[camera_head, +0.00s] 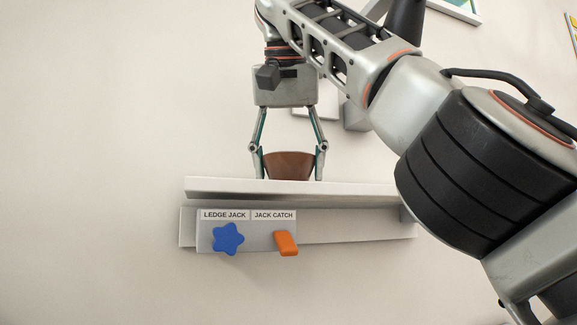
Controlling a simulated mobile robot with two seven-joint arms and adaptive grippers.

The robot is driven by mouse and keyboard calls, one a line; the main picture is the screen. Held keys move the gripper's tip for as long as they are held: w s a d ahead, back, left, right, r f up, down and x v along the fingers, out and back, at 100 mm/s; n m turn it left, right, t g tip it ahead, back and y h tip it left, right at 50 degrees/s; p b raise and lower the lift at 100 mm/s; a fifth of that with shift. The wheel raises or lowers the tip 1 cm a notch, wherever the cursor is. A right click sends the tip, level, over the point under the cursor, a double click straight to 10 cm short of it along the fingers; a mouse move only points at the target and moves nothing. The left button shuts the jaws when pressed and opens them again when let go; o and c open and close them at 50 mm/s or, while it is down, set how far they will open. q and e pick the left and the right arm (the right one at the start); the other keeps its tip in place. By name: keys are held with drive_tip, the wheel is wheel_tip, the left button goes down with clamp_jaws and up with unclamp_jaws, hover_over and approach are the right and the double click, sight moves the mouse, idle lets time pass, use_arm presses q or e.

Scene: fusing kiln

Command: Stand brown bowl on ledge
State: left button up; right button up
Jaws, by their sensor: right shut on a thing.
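The brown bowl (289,164) is upright, between the fingers of my right gripper (289,172). That gripper points down and is shut on the bowl, one finger on each side. The ledge (300,190) is a pale grey shelf on the wall. The bowl's lower part meets the ledge's upper edge in the picture; whether it rests on the ledge or hangs just above or behind that edge, I cannot tell. My left gripper is not in view.
Under the ledge is a panel (262,235) labelled LEDGE JACK and JACK CATCH, with a blue star knob (228,239) and an orange lever (286,243). My right arm covers the ledge's right end. The ledge's left part looks bare.

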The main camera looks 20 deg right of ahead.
drive_tip(key=shift+a+f, duration=0.1)
drive_tip(key=shift+f, duration=0.05)
drive_tip(key=o, duration=1.2)
drive_tip(key=shift+o, duration=0.2)
